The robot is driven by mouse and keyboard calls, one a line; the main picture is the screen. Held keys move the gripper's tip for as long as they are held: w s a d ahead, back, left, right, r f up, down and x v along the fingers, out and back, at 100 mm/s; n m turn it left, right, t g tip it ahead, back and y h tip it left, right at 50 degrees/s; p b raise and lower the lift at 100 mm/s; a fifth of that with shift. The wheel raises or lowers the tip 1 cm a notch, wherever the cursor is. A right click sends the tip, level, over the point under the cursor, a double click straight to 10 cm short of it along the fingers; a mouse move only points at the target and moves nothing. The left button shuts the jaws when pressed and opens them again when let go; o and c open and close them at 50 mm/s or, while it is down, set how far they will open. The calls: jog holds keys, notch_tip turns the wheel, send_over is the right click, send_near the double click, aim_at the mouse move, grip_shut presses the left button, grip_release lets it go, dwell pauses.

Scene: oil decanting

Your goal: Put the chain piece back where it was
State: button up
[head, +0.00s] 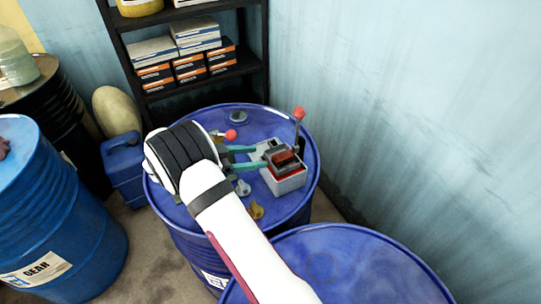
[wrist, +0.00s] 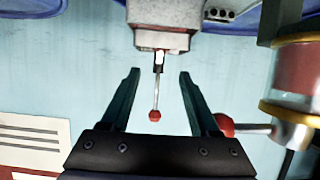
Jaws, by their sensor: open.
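My gripper (head: 259,157) reaches over the blue drum (head: 180,215) from the left, its teal fingers apart beside a grey box with a red and dark inside (head: 285,180). In the wrist view my gripper (wrist: 159,75) is open, with a thin red-tipped lever (wrist: 155,115) showing between the fingers. I see nothing clamped. I cannot clearly make out the chain piece. A small dark part with holes (wrist: 218,14) shows at the top of the wrist view, but I cannot tell whether it is the chain piece.
A red-knobbed lever (head: 298,115) stands behind the box. A grey wing-shaped part (head: 242,188), a yellowish one (head: 256,210) and a round cap (head: 238,117) lie on the drum. Another blue drum (head: 350,265) is in front. A shelf (head: 190,85) and a wall (head: 420,100) stand behind.

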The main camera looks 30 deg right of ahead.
jog(key=v, duration=0.6)
jog(key=s+r+n+g+y, duration=0.1)
jog(key=s+r+n+y, duration=0.1)
jog(key=s, duration=0.6)
jog(key=s+a+r+n+y, duration=0.1)
jog(key=s+r+n+y, duration=0.2)
jog(key=s+y, duration=0.2)
jog(key=s+a+r+n+g+y, duration=0.1)
jog(key=s+r+n+y, duration=0.1)
jog(key=s, duration=0.9)
jog(key=shift+r+n+g+y, duration=0.3)
jog(key=shift+r+n+y, duration=0.1)
jog(key=shift+r+y, duration=0.25)
jog(key=shift+o, duration=0.4)
jog(key=s+a+f+n+t+y, duration=0.1)
jog(key=s+a+n+t+y, duration=0.1)
jog(key=s+a+n+y, duration=0.2)
jog(key=s+a+y, duration=0.1)
jog(key=s+a, duration=0.1)
jog(key=s, duration=0.1)
jog(key=shift+s, duration=0.35)
jog(key=shift+s+a+f+n, duration=0.15)
jog(key=shift+s+a+n, duration=0.05)
jog(key=shift+a+n, duration=0.15)
